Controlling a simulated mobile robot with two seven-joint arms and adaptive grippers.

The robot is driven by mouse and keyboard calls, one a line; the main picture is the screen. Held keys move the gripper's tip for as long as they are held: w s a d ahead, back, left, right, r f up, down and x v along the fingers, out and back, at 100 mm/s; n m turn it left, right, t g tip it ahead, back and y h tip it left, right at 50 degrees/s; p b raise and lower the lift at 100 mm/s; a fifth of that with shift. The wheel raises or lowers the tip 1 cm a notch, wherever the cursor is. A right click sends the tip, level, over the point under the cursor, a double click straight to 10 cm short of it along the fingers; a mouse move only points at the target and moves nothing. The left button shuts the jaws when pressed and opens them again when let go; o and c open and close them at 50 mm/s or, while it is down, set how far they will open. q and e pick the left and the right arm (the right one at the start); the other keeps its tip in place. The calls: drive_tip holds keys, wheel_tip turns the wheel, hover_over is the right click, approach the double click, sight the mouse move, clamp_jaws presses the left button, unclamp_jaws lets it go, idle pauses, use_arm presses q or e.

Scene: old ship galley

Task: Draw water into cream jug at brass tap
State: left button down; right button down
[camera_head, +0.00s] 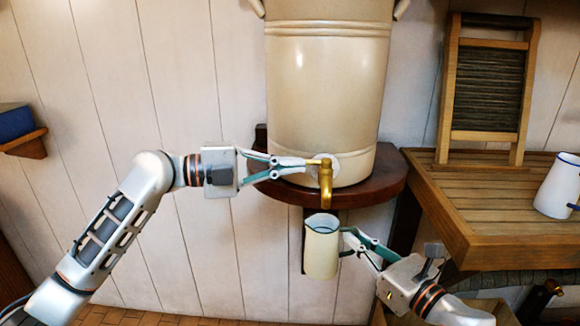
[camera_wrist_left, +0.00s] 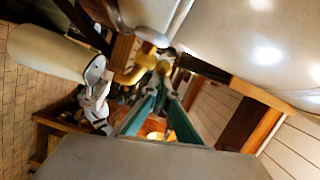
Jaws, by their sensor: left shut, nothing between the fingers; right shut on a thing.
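The cream jug (camera_head: 321,254) hangs upright under the spout of the brass tap (camera_head: 325,185), its mouth just below the spout. The tap sits low on a large cream urn (camera_head: 328,85). My right gripper (camera_head: 345,240) is shut on the jug's right side, where its handle is. My left gripper (camera_head: 308,162) is shut and empty, its fingertips against or very near the tap's top handle. In the left wrist view the fingers (camera_wrist_left: 162,85) point at the tap (camera_wrist_left: 135,72), with the jug (camera_wrist_left: 48,52) to the left.
The urn stands on a dark round wall shelf (camera_head: 375,187). At right is a slatted wooden counter (camera_head: 480,205) with a washboard (camera_head: 487,90) and a white enamel jug (camera_head: 558,187). A blue box (camera_head: 15,122) sits on a small shelf at far left. The wall at left is clear.

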use_arm(q)
drive_tip(key=shift+w+a, duration=0.2)
drive_tip(key=shift+w, duration=0.05)
use_arm(e)
drive_tip(key=shift+r, duration=0.15)
drive_tip(key=shift+w+d, duration=0.1)
use_arm(q)
drive_tip(key=s+a+r, duration=0.1)
drive_tip(key=s+a, duration=0.5)
drive_tip(key=a, duration=0.3)
drive_tip(key=shift+s+a+r, duration=0.15)
drive_tip(key=shift+s+a, duration=0.05)
drive_tip(key=shift+s, duration=0.1)
drive_tip(key=v, duration=1.2)
